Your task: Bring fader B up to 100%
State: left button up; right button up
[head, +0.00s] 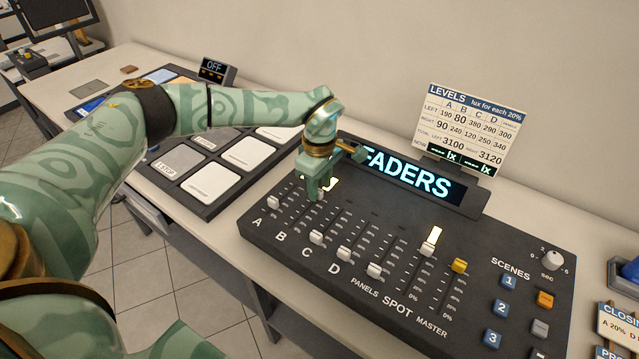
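The dark fader board (400,318) lies on the table, with a column of travel for each of A, B, C, D, panels, spot and master. My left gripper (317,192) points down at the upper part of column B. A pale knob, seemingly fader B's (319,195), shows at its fingertips, high in the column, with a lit white patch beside it. The fingers partly hide the knob, so its exact percentage and the grip on it are unclear. My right gripper is out of view.
The panels knob (374,270) sits low; the spot knob (428,248) and yellow master knob (459,265) sit higher. A FADERS display (412,178) and a LEVELS card (472,128) stand behind. Scene buttons (509,282) are at right. A pad board (210,183) lies left, under my arm.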

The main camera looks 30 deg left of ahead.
aim_at(320, 189)
pick_arm(q)
jog(key=shift+r, duration=0.45)
notch_tip(320, 189, up, 15)
jog(key=p, duration=0.3)
jog(key=shift+r, duration=0.2)
jog(key=shift+f, duration=0.1)
